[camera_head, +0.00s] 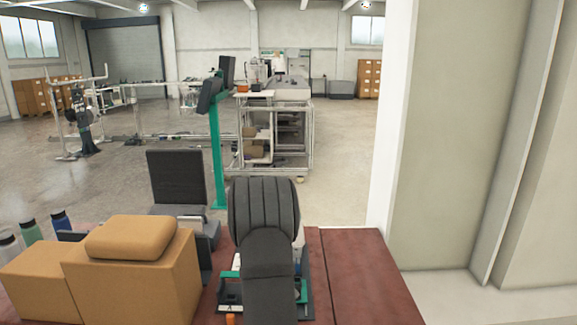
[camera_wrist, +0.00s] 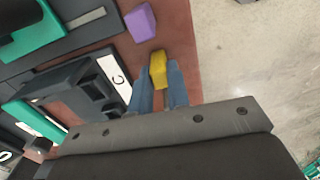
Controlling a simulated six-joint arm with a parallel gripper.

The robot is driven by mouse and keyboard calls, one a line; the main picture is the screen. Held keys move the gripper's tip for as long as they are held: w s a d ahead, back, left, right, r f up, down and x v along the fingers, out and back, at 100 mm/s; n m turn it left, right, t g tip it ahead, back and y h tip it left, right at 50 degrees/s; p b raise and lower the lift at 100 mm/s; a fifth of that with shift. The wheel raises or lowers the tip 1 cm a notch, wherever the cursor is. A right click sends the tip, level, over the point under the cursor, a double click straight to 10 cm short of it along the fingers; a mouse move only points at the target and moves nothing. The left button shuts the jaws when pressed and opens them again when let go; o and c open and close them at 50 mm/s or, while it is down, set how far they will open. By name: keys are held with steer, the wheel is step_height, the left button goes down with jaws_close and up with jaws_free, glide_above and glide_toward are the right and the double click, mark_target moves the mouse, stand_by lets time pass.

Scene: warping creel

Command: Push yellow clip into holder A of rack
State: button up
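In the wrist view, the yellow clip (camera_wrist: 158,70) is between the two blue fingertips of my gripper (camera_wrist: 160,82). The fingers touch it on both sides, so my gripper looks shut on it. The clip's far end sticks out past the fingertips, over the reddish table. The dark rack (camera_wrist: 80,92) is to the left of the fingers, with a holder labelled C nearest them. In the head view, my arm hides most of the rack and all of the gripper. A label A (camera_head: 230,308) shows at the rack's near left corner.
A purple clip (camera_wrist: 141,22) lies on the table beyond the yellow one. An orange piece (camera_head: 230,320) is by the label A. Cardboard boxes (camera_head: 130,275) and bottles (camera_head: 60,220) stand to the left. The reddish table (camera_head: 360,275) is clear on the right.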

steer(key=shift+r, duration=2.25)
jaws_close()
steer(key=shift+r, duration=0.1)
steer(key=shift+r, duration=1.95)
steer(key=w+a, duration=1)
steer(key=a, duration=0.2)
steer(key=shift+a+f, duration=0.15)
steer(key=shift+f, duration=0.85)
steer(key=shift+a+f, duration=0.1)
steer(key=shift+f, duration=0.85)
steer(key=shift+f, duration=0.15)
steer(key=shift+f, duration=0.25)
steer(key=shift+f, duration=0.1)
steer(key=shift+f, duration=0.5)
